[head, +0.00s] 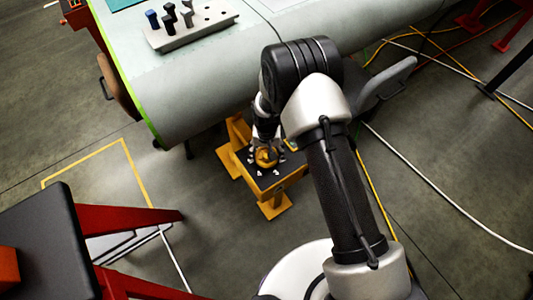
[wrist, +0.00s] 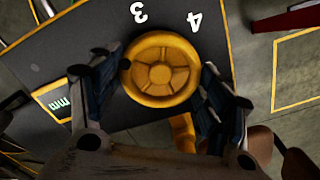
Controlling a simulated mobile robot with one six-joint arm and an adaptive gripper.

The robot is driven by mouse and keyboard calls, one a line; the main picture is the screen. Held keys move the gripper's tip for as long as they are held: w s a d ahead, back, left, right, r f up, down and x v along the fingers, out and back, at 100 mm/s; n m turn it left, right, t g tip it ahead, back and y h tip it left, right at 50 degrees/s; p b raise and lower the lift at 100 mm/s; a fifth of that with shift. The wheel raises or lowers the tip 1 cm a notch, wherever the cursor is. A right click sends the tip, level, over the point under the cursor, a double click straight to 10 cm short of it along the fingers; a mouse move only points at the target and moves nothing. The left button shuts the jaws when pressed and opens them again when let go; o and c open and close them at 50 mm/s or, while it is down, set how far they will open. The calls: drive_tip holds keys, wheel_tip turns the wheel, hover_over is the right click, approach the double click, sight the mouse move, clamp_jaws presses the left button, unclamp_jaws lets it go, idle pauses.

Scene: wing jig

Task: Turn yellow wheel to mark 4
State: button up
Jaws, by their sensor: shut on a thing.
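The yellow wheel (head: 266,157) sits on the dark top plate (head: 265,182) of a yellow stand. In the wrist view the yellow wheel (wrist: 160,68) is round with several spokes around a hub. White mark 3 (wrist: 138,12) and mark 4 (wrist: 194,21) are on the plate beyond its rim. My gripper (wrist: 160,80) is shut on the wheel, with one finger at each side of the rim. In the head view my gripper (head: 265,142) comes down on the wheel from above. I cannot make out a pointer on the wheel.
A large grey wing panel (head: 215,70) with a green edge lies behind the stand, carrying a tool tray (head: 192,28). Red framework (head: 125,215) stands at left. Cables (head: 440,185) cross the floor at right. A green-lit display (wrist: 55,100) shows beside the wheel.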

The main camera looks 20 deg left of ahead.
drive_tip(key=m, duration=0.4)
drive_tip(key=shift+m+b, duration=0.3)
drive_tip(key=shift+b, duration=0.1)
drive_tip(key=m, duration=0.5)
drive_tip(key=shift+d+b, duration=0.1)
drive_tip(key=shift+b, duration=0.25)
drive_tip(key=m, duration=0.5)
drive_tip(key=shift+m, duration=0.4)
drive_tip(key=shift+s+m+b, duration=0.1)
drive_tip(key=shift+m+b, duration=0.25)
drive_tip(key=shift+m, duration=2.15)
drive_tip(key=o, duration=1.1)
drive_tip(key=shift+c, duration=0.2)
